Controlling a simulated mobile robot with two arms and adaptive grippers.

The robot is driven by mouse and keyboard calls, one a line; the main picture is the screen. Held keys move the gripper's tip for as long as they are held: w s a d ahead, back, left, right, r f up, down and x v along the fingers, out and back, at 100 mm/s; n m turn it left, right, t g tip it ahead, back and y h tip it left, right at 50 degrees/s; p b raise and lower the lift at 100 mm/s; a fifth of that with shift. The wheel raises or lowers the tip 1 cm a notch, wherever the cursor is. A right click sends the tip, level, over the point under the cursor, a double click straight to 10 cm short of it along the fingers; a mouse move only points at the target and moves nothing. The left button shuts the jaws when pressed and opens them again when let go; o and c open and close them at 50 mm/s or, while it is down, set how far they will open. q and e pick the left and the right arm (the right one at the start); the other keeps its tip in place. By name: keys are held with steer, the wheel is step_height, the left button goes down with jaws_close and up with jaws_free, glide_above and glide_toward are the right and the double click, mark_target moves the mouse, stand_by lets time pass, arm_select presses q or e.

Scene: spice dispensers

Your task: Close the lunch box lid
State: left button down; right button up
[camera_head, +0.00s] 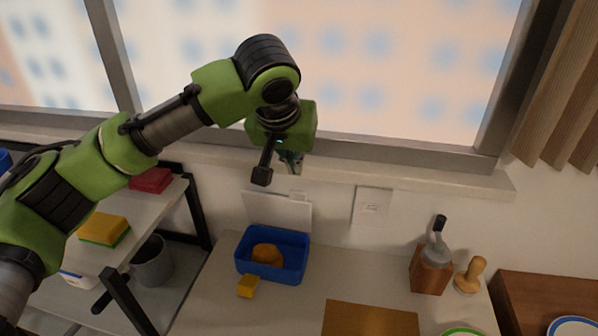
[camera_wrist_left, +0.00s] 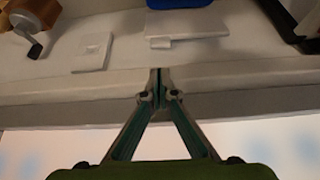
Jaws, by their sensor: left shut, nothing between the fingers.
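The blue lunch box (camera_head: 288,275) stands on the counter below the window, with a round orange-brown food item (camera_head: 267,254) inside. Its white lid (camera_head: 275,209) is open and stands up at the box's back edge, near the wall. My left gripper (camera_head: 292,165) is above and behind the lid, near the window sill, apart from the lid and partly hidden by my arm. In the left wrist view its fingers (camera_wrist_left: 157,76) are together and empty. The lid (camera_wrist_left: 188,24) with its small tab and a bit of the blue box (camera_wrist_left: 178,3) show beyond them. My right gripper is not in view.
A small yellow block (camera_head: 248,286) lies in front of the box. A wall plate (camera_head: 372,206) is to the right. A wooden dispenser (camera_head: 431,271), a wooden stamper (camera_head: 470,275) and a cutting board (camera_head: 370,319) are further right. A shelf with sponges (camera_head: 104,230) stands left.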

arm_select(q)
steer(key=p, duration=0.1)
glide_above(300, 192)
steer(key=s, duration=0.1)
step_height(300, 192, down, 4)
steer(key=p+x, duration=0.1)
steer(key=x, duration=0.2)
steer(key=shift+a+f, duration=0.25)
steer(key=shift+f, duration=0.05)
steer(key=shift+w+f, duration=0.1)
steer(key=shift+f, duration=0.25)
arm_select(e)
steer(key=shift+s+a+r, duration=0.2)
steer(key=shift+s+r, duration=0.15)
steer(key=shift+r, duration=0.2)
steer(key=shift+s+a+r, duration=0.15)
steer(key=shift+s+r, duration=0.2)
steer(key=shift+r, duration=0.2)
arm_select(q)
steer(key=shift+f, duration=0.1)
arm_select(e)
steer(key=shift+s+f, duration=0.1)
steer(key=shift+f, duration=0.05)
